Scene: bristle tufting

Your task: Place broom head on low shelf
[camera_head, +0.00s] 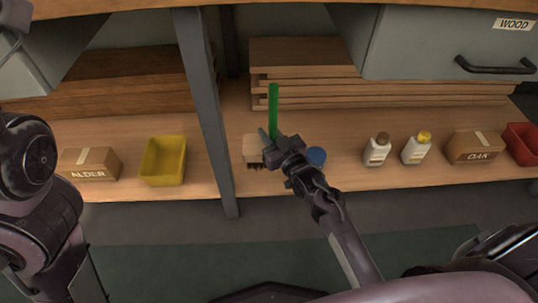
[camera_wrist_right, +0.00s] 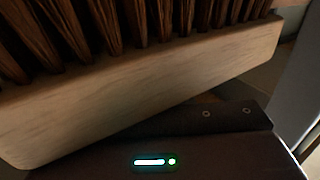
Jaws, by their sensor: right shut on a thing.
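The broom head (camera_head: 251,149) is a pale wooden block with dark brown bristles pointing down in the head view. It is at the low wooden shelf (camera_head: 350,178), right of the grey post. My right gripper (camera_head: 268,141) is shut on it. In the right wrist view the block (camera_wrist_right: 150,85) and its bristles fill the upper part, close to the gripper body. The gripper hides part of the block in the head view, and I cannot tell whether the bristles touch the shelf. My left arm shows at the left edge, but its gripper is not visible.
A grey post (camera_head: 207,115) stands left of the broom head. A green upright bar (camera_head: 273,108) is just behind my right gripper, and a blue round thing (camera_head: 316,156) is to its right. Further right are two bottles (camera_head: 377,150), the OAK box (camera_head: 474,147) and a red bin (camera_head: 523,139).

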